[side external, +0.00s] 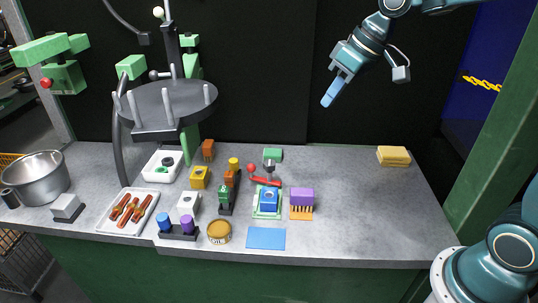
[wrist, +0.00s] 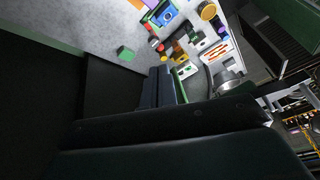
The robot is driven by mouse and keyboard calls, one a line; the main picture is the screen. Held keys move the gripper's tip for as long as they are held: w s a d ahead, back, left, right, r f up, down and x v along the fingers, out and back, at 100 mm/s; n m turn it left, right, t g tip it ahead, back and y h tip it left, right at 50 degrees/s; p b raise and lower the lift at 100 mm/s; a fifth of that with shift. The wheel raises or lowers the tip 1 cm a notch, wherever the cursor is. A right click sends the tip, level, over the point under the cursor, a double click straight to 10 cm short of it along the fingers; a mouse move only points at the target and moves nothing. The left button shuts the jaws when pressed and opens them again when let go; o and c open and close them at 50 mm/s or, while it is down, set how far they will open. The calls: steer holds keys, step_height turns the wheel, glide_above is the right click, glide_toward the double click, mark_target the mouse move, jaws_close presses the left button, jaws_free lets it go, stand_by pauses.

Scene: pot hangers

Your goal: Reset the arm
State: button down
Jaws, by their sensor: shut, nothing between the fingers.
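My gripper (side external: 333,92) is raised in the air above the back right part of the grey table, in front of the black back wall. It points down and to the left. Its light blue fingers are together with nothing between them. It is well apart from every object on the table. In the wrist view, my gripper's dark fingers (wrist: 158,88) show near the middle. The tabletop (side external: 350,200) lies below.
A round grey rack with pegs (side external: 165,103) stands at the left. A metal pot (side external: 38,177) sits at the far left and a yellow sponge (side external: 393,155) at the back right. Several small coloured blocks and parts fill the table's middle.

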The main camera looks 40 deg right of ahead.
steer(key=s+d+f+m+t+h, duration=0.1)
steer(key=s+m+h, duration=0.1)
steer(key=s, duration=1.9)
steer(key=shift+h, duration=0.3)
